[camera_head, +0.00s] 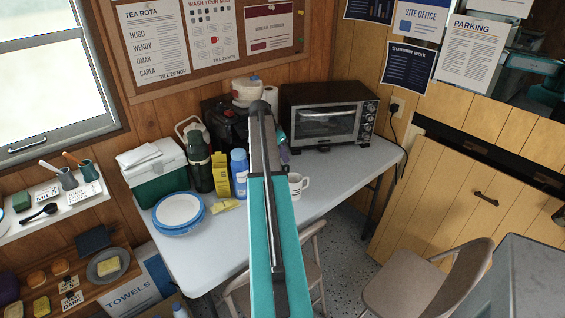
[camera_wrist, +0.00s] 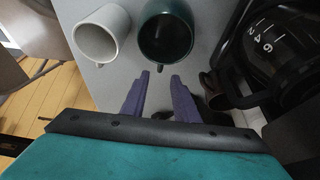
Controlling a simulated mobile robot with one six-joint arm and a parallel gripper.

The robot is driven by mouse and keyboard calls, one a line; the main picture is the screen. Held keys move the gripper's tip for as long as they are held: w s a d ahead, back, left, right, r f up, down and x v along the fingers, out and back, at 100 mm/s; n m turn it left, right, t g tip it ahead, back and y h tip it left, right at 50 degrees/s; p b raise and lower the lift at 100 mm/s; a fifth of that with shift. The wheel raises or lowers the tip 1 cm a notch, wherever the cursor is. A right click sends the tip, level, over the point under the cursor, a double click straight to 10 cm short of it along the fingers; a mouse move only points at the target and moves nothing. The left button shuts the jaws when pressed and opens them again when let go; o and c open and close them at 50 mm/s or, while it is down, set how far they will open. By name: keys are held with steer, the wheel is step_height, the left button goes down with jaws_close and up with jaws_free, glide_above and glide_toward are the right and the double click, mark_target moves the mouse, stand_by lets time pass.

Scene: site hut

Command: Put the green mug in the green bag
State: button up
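In the wrist view a dark green mug (camera_wrist: 166,38) stands upright on the grey table, just beyond my fingertips. My gripper (camera_wrist: 160,77) is open, its two purple fingers apart with nothing between them. I cannot tell whether a fingertip touches the mug. In the head view my arm hides the green mug and most of my gripper; only a bit of purple finger shows. I cannot make out a green bag in either view.
A white mug (camera_wrist: 102,33) stands close left of the green mug. A black jug with numbers (camera_wrist: 265,45) and a dark red cup (camera_wrist: 214,92) are at the right. A toaster oven (camera_head: 328,120), cooler box (camera_head: 160,190), plates (camera_head: 179,210) and bottles (camera_head: 240,172) stand on the table (camera_head: 225,252).

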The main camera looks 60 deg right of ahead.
steer(key=v, duration=0.6)
steer(key=shift+r+b, duration=0.2)
steer(key=shift+b, duration=0.25)
steer(key=shift+a, duration=0.1)
